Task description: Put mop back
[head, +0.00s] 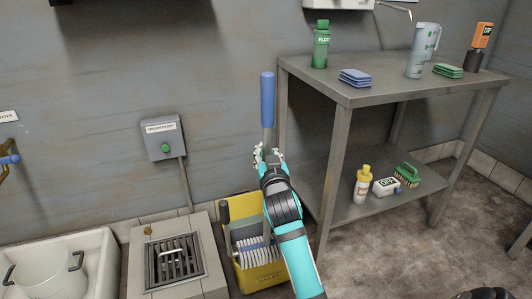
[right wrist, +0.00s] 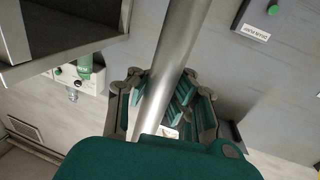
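The mop stands upright, with a blue grip (head: 268,98) at the top of its pole. Its white strip head (head: 252,250) is in the yellow mop bucket (head: 266,276). My right gripper (head: 269,155) is at the pole just below the blue grip, with a finger on either side. In the right wrist view the grey pole (right wrist: 178,60) runs between the fingers of my right gripper (right wrist: 160,85). Whether the fingers press on the pole is unclear. My left gripper is not in view.
A floor drain (head: 174,262) and a white basin (head: 95,262) holding a pot are on the left. A switch box (head: 163,137) is on the wall behind.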

